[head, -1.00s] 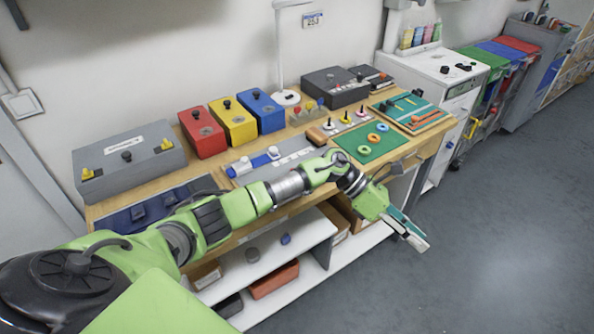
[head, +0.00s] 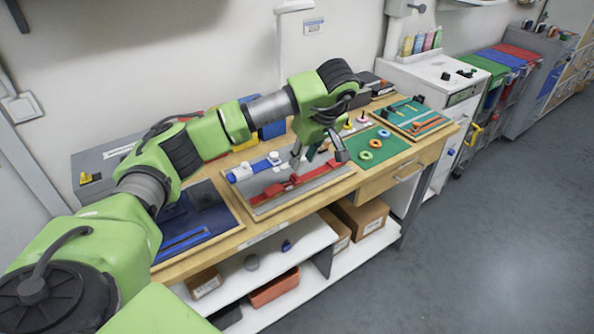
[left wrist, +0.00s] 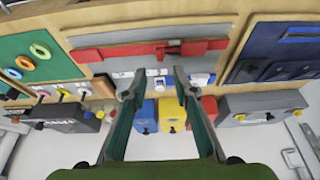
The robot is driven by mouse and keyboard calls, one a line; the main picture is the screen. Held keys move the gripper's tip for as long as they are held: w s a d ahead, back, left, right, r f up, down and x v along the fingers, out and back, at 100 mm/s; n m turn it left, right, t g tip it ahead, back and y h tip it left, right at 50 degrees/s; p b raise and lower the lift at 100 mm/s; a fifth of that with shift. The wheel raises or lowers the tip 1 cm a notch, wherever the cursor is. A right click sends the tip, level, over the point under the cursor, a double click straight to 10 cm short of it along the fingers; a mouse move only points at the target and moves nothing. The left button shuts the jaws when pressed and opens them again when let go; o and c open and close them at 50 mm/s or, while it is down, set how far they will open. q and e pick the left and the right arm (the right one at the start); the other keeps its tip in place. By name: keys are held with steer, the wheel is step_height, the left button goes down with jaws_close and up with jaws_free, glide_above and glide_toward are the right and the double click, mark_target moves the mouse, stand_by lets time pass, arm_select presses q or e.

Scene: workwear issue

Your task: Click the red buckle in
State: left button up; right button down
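A red buckle (head: 293,183) on a red strap lies along the front of a grey board on the workbench. In the left wrist view the red strap and buckle (left wrist: 190,47) lie across the top, beyond the fingertips. A dark spot shows at the middle; I cannot tell whether the buckle halves are joined. My left gripper (head: 318,155) is above the board, behind and right of the buckle. In the left wrist view the gripper (left wrist: 153,88) has its fingers apart with nothing between them. My right gripper is not in view.
A blue strap with white fittings (head: 254,167) lies behind the red one. A green mat with rings (head: 390,151) is to the right, a dark blue tray (head: 200,222) to the left. Yellow (left wrist: 172,112), blue and red boxes stand along the wall.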

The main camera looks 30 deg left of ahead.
mark_target(295, 175)
arm_select(q)
steer(key=p+x, duration=0.1)
steer(key=x, duration=0.6)
steer(key=shift+a+f, duration=0.15)
steer(key=shift+f, duration=0.2)
jaws_close()
